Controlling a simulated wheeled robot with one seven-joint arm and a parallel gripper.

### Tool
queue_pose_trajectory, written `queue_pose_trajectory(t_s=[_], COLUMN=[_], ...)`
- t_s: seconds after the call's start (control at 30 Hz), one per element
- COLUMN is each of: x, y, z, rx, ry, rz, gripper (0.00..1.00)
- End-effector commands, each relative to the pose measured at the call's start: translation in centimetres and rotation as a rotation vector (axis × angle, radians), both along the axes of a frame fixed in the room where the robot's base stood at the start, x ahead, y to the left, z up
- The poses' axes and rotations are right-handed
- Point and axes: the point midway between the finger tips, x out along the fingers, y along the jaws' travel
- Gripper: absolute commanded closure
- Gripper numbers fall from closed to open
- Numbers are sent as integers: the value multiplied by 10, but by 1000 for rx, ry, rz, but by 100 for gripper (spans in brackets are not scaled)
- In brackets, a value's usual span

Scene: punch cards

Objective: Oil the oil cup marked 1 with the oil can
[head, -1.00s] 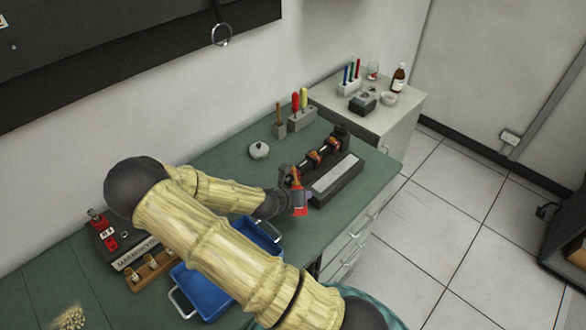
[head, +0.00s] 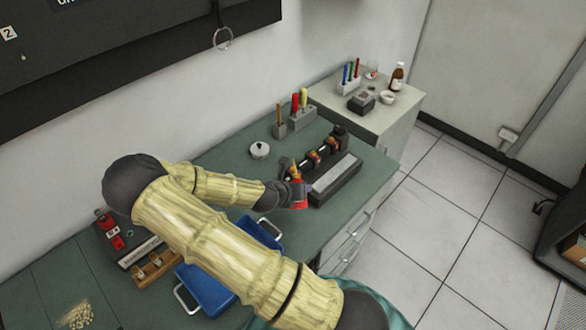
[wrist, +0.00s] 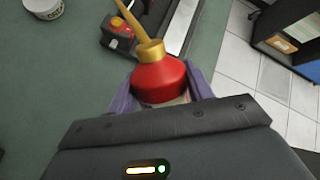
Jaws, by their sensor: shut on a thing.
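The red oil can (wrist: 160,80) with its brass spout (wrist: 135,25) is held between my gripper's purple fingers (wrist: 160,92) in the wrist view. In the head view the can (head: 300,196) shows as a red patch at my gripper, beside the near end of the dark machine block (head: 337,178). That block carries a shaft with brass-coloured bearings (head: 313,157). In the wrist view the spout reaches toward the block's end, near an orange-red part (wrist: 118,24). Whether the tip touches anything is unclear. I cannot read which oil cup is marked 1.
A round light-coloured tin (head: 260,150) stands left of the block. Holders with coloured tools (head: 302,116) stand behind. A blue tray (head: 208,290) and a dark box (head: 115,240) lie under or beside my arm. A side cabinet (head: 385,118) holds bottles and small items.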

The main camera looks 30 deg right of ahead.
Motion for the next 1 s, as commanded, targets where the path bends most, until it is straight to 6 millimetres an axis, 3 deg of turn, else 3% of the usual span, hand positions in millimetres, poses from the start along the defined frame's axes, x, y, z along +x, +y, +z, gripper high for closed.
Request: queue_pose_trajectory(t_s=[0.17, 1.0], x=[-1, 0], y=[0, 0], z=[-2, 21], rx=[-13, -191], ry=[-25, -493], rz=[0, 1], gripper=[71, 71])
